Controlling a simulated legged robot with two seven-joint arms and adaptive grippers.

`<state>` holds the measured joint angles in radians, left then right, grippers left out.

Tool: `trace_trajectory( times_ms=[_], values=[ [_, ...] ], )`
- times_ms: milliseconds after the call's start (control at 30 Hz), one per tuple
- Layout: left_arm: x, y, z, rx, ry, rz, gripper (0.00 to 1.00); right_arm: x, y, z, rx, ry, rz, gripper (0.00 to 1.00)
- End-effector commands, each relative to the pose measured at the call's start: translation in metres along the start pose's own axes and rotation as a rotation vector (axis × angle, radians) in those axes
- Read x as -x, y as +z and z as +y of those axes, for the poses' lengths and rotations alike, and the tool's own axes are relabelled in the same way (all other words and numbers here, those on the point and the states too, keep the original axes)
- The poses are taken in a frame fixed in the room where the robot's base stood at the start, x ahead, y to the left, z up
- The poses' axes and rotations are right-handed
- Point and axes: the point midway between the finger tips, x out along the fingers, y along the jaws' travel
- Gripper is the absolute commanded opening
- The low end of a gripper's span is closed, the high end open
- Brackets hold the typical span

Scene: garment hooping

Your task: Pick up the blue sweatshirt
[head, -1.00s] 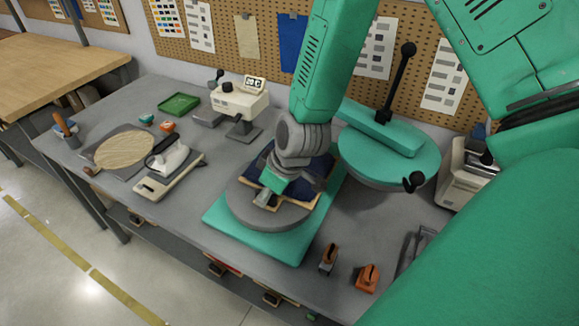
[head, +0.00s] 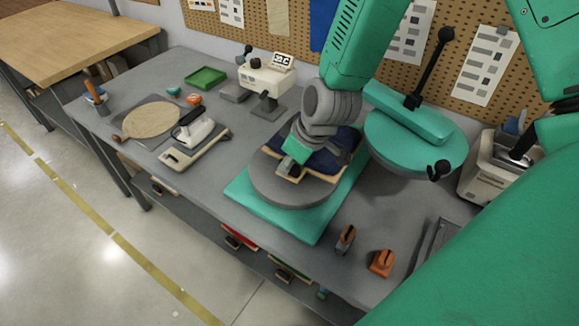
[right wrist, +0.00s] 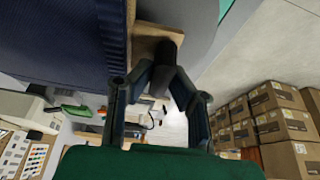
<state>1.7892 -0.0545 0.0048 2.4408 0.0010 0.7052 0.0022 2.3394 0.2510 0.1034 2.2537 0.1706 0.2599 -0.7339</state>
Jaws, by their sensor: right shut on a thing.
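My right gripper (head: 290,168) reaches down to the near left edge of the cloth. In the right wrist view, the blue cloth (right wrist: 55,40) fills the upper left, and the gripper (right wrist: 163,72) is shut at the wooden edge (right wrist: 150,30). The fingertips partly hide what they hold. My left gripper is not in view.
The press's green upper plate (head: 415,145), with its black lever, is swung to the right. A white device (head: 265,78) and a green tray (head: 206,77) are at the back left.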

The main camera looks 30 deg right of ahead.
Motion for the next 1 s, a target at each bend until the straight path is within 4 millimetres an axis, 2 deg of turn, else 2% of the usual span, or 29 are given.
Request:
trace_trajectory(
  times_ms=[33, 167, 600, 800, 1000],
  values=[
    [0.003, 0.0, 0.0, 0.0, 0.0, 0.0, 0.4, 0.01, -0.006, 0.0, 0.004, 0.003, 0.004, 0.0],
    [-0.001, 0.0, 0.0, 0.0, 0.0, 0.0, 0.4, 0.007, -0.003, -0.028, 0.009, -0.001, -0.002, 0.0],
    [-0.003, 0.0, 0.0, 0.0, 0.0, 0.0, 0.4, 0.007, -0.006, -0.141, 0.008, 0.001, 0.002, 0.0],
    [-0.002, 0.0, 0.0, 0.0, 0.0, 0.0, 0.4, 0.007, -0.007, -0.17, 0.003, 0.001, 0.002, 0.0],
    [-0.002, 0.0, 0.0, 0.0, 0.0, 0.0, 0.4, 0.007, -0.006, -0.179, 0.001, -0.001, 0.002, 0.0]
  ],
)
